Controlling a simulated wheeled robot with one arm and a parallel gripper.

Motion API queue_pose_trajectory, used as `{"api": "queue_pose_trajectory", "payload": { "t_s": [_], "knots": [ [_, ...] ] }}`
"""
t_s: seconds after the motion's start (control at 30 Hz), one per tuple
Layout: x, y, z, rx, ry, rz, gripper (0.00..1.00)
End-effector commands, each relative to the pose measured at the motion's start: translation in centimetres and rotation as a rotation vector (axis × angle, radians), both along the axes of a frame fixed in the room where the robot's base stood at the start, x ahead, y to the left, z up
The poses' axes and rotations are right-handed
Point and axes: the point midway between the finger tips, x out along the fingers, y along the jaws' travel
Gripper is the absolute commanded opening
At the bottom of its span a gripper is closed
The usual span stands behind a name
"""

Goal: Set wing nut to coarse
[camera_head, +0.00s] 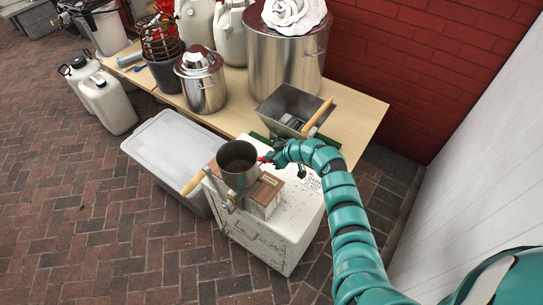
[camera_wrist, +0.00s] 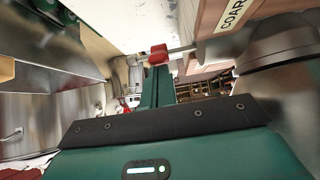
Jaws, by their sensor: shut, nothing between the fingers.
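The hand grinder (camera_head: 240,181) has a metal hopper with dark contents, a wooden-handled crank and a wooden box below. It stands on a worn white cabinet (camera_head: 290,245). A label reading "COAR", cut off by the frame edge, shows on its wood in the wrist view (camera_wrist: 232,14). My gripper (camera_head: 266,158) is at the hopper's right side. In the wrist view its red tips (camera_wrist: 158,54) are together beside a thin metal rod (camera_wrist: 182,50) reaching out from the grinder. I cannot make out the wing nut clearly; the tips may hide it.
A mill with a square hopper (camera_head: 290,109) and wooden handle stands close behind my gripper on the wooden table (camera_head: 358,120). Metal pots (camera_head: 285,62) stand farther back. A lidded plastic bin (camera_head: 165,150) is left of the cabinet. Brick floor is open at front left.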

Motion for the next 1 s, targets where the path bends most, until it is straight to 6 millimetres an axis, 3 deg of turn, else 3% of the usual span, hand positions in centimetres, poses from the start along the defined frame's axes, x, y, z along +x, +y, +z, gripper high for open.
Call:
{"api": "queue_pose_trajectory", "payload": {
  "t_s": [0.17,1.0],
  "knots": [
    [-0.03,-0.15,-0.72,0.020,-0.015,-0.002,0.00],
    [-0.23,-0.41,-0.63,0.075,-0.055,-0.002,0.00]
  ]
}}
